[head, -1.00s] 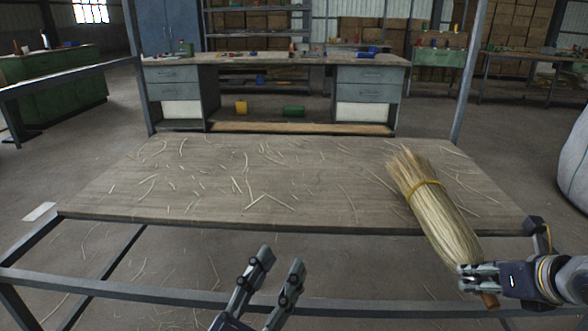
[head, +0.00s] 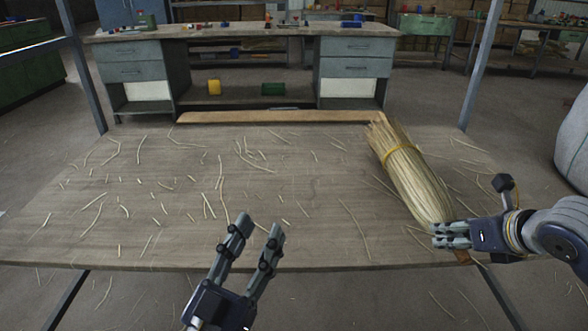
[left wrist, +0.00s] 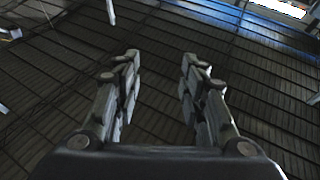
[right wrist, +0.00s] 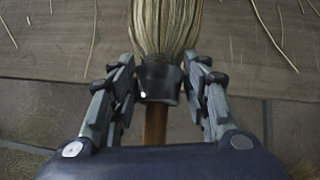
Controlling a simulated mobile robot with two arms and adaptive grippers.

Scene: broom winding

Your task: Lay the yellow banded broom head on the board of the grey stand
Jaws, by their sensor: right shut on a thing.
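The broom head (head: 408,174) is a straw bundle with a yellow band (head: 400,151) near its splayed far end. My right gripper (head: 440,234) is shut on its narrow near end. In the right wrist view the fingers sit on both sides of a dark collar (right wrist: 158,84), with a brown handle stub (right wrist: 155,125) below it. The broom head appears over the right part of the wooden board (head: 120,232) of the grey stand; whether it touches the board is unclear. My left gripper (head: 258,232) is open and empty near the board's front edge; it also shows in the left wrist view (left wrist: 158,70).
Loose straws lie scattered over the board, whose middle and left are otherwise free. Grey posts (head: 484,65) rise at the board's back corners. A grey workbench (head: 345,80) with drawers stands behind, and a white sack (head: 574,150) stands at the far right.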

